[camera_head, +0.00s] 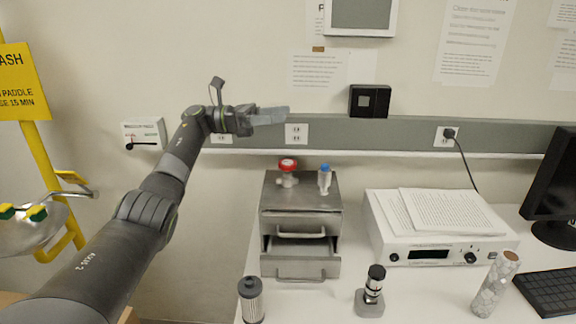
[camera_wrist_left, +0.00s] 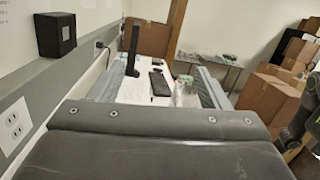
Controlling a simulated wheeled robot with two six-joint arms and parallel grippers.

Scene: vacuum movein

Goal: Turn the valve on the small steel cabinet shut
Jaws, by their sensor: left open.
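The small steel cabinet (camera_head: 300,202) stands on the white table, with its lower drawer (camera_head: 301,262) pulled out. A valve with a red round handle (camera_head: 288,165) sits on its top at the left. A second fitting with a blue cap (camera_head: 325,178) stands on its top at the right. My left gripper (camera_head: 272,115) is above and behind the cabinet top in the picture, near the wall rail, apart from the valve. Its two fingers stand apart in the left wrist view (camera_wrist_left: 160,78), with nothing between them. The cabinet is not identifiable there. My right gripper is not in view.
A white instrument (camera_head: 430,243) with papers on it stands right of the cabinet. A dark filter cylinder (camera_head: 251,300), a small device (camera_head: 371,292) and a patterned cylinder (camera_head: 495,285) stand in front. A grey wall rail (camera_head: 360,133) with outlets runs behind.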

